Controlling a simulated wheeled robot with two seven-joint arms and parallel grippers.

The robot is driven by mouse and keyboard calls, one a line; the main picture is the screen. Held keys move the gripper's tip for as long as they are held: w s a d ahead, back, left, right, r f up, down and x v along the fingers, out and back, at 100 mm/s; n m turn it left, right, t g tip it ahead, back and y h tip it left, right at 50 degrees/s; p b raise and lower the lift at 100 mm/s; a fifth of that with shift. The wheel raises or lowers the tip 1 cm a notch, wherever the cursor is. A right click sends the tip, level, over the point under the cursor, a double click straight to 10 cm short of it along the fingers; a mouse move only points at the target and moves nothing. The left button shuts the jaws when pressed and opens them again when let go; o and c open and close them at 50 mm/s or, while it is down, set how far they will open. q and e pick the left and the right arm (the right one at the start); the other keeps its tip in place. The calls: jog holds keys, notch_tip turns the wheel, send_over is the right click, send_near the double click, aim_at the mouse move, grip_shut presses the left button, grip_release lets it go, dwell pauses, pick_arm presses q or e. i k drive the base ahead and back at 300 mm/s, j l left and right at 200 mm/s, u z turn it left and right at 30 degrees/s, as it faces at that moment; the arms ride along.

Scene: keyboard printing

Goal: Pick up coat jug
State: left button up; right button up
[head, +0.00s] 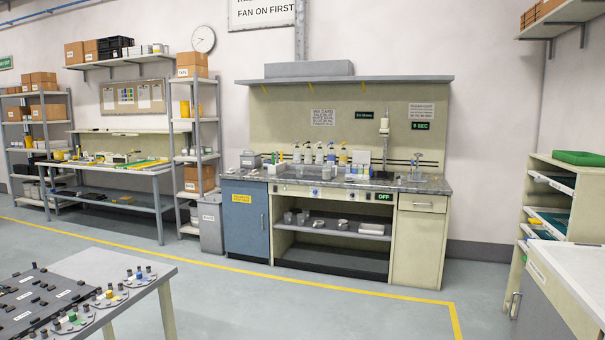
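Several small grey vessels (302,217) stand on the shelf under the counter of the workstation at the back wall. A row of white pump bottles (308,153) stands on the worktop, with a bottle with a yellow part (343,157) at its right. These things are small and far off, and I cannot tell which of them, if any, is the coat jug. Neither of my grippers shows in the head view.
The grey worktop (425,185) lies across a wide stretch of floor (330,310) with a yellow line. A table (150,272) with dark panels stands front left. A white-topped cabinet (575,265) stands front right. A grey bin (211,228) stands left of the blue cabinet (244,228).

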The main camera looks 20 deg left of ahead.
aim_at(326, 168)
jog(key=i+j+u, duration=0.35)
jog(key=i, duration=0.45)
jog(key=i+u, duration=0.35)
jog(key=i, duration=3.4)
jog(key=i+j+z, duration=0.1)
jog(key=i+z, duration=0.3)
jog(key=i, duration=0.15)
jog(key=i+j+z, duration=0.25)
jog(key=i+z, duration=0.15)
jog(key=i+j+z, duration=0.8)
jog(key=i+j, duration=0.15)
jog(key=j, duration=0.1)
